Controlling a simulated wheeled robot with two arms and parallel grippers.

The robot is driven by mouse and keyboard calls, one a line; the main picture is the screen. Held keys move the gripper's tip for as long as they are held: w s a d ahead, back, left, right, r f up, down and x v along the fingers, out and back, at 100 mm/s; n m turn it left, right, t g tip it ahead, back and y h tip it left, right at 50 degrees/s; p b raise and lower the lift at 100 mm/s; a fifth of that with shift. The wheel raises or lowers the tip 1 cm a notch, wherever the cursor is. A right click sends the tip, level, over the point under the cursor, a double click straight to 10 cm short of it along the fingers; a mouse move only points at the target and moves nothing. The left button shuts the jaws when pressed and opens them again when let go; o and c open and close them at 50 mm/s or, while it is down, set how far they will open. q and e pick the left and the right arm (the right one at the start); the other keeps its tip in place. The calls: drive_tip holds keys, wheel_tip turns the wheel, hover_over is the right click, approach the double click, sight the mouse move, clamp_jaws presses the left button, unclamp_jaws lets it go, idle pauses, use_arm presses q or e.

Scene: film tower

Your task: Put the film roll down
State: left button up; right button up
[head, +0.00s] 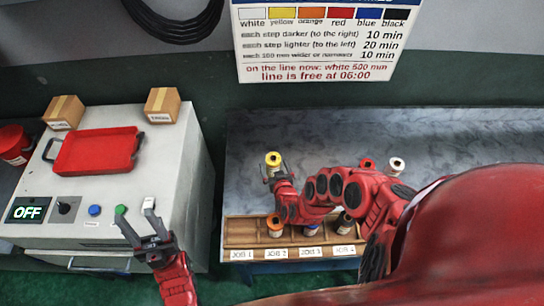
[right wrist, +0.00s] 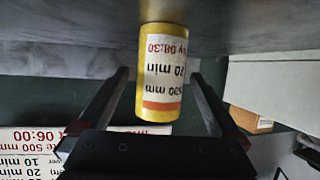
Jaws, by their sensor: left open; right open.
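A yellow film roll (head: 273,160) stands upright at the left part of the grey marbled worktop. In the right wrist view the yellow roll (right wrist: 162,75) shows a white label and an orange band, between my two fingers. My right gripper (head: 274,175) is open around it, with a gap visible on each side. My left gripper (head: 140,222) is open and empty in front of the white machine. A red roll (head: 366,162) and a white roll (head: 397,164) stand to the right on the worktop, partly behind my right arm.
A wooden rack (head: 239,232) with JOB labels lies along the worktop's front edge. It holds an orange roll (head: 275,224) and darker rolls, partly hidden by my arm. The machine (head: 170,195) carries a red tray (head: 97,150) and two cardboard boxes. The worktop behind the rolls is clear.

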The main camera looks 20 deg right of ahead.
sight(275, 169)
drive_tip(key=p+v, duration=0.1)
drive_tip(key=v, duration=0.1)
drive_tip(key=shift+s+d+r, duration=0.1)
drive_tip(key=shift+s+r, duration=0.1)
drive_tip(key=shift+r, duration=0.05)
drive_tip(key=shift+s, duration=0.4)
